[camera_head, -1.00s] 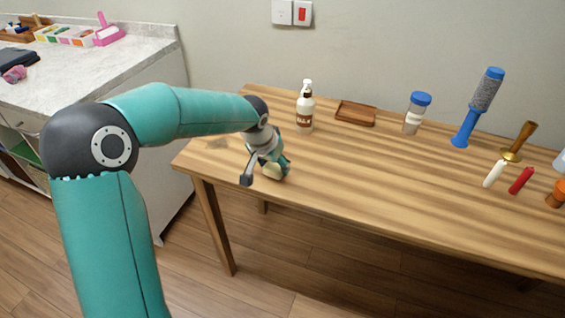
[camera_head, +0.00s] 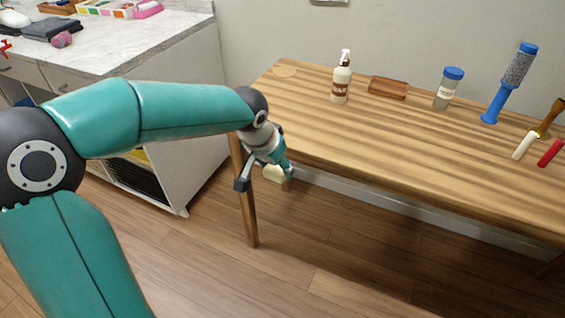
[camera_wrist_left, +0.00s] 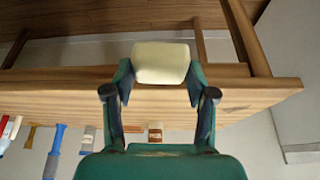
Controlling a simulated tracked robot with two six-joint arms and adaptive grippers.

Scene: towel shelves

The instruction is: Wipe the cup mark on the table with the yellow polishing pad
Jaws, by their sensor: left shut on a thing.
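My left gripper (camera_head: 266,179) is shut on the pale yellow polishing pad (camera_head: 276,173). In the head view the pad shows past the table's front edge, with floor behind it, and looks clear of the tabletop. In the left wrist view the pad (camera_wrist_left: 161,62) sits between both fingertips. The wooden table (camera_head: 390,140) is beyond the gripper. A dull grey smudge, likely the cup mark (camera_wrist_left: 236,108), shows on the tabletop in the left wrist view; my arm seems to hide it in the head view. My right gripper is not in view.
A pale round patch (camera_head: 285,71) lies at the far left corner. A grey-topped counter (camera_head: 150,45) stands left.

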